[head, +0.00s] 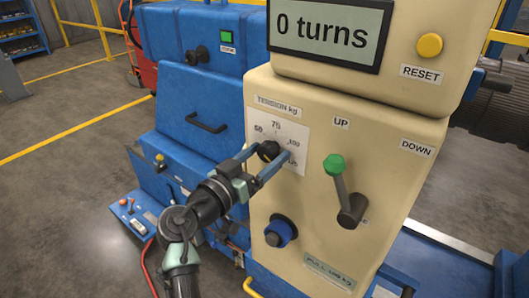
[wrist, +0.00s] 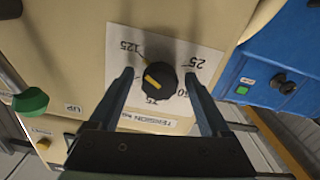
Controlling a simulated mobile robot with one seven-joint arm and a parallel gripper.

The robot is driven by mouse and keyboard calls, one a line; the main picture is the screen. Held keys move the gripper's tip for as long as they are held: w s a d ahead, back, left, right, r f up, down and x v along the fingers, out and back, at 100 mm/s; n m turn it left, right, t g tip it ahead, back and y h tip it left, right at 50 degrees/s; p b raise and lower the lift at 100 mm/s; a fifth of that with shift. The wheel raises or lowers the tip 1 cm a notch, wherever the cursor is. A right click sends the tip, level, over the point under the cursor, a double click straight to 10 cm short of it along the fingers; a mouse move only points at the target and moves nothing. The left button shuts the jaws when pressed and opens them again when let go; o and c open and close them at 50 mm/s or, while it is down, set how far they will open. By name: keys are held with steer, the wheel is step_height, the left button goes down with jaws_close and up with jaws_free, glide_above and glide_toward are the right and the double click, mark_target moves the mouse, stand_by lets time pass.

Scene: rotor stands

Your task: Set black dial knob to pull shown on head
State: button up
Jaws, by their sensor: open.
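The black dial knob (head: 268,151) sits on a white scale card (head: 293,132) labelled TENSION kg on the cream panel. In the wrist view the knob (wrist: 166,82) carries a yellow mark left of its middle; which number it points at is hard to tell. The scale shows 25, 50, 75 and 125 there. My gripper (wrist: 160,75) is open, with one finger on each side of the knob and gaps showing. In the head view my gripper (head: 269,154) reaches the dial from the lower left. A plate (head: 330,272) low on the panel reads PULL, its number blurred.
A green-tipped lever (head: 340,185) stands right of the dial, between UP and DOWN labels. A blue knob (head: 280,231) is below it. Above are a display (head: 325,32) reading 0 turns and a yellow RESET button (head: 429,45). Blue machine housings (head: 200,105) stand left.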

jaws_close()
stand_by(0.4)
steer(key=shift+n, duration=0.3)
steer(key=shift+f+n+b, duration=0.1)
steer(key=shift+n+b, duration=0.3)
steer(key=shift+n, duration=0.5)
steer(key=n, duration=0.3)
steer(key=n+p, duration=0.1)
steer(key=n, duration=0.5)
steer(key=shift+s, duration=0.1)
steer(key=shift+n, duration=0.3)
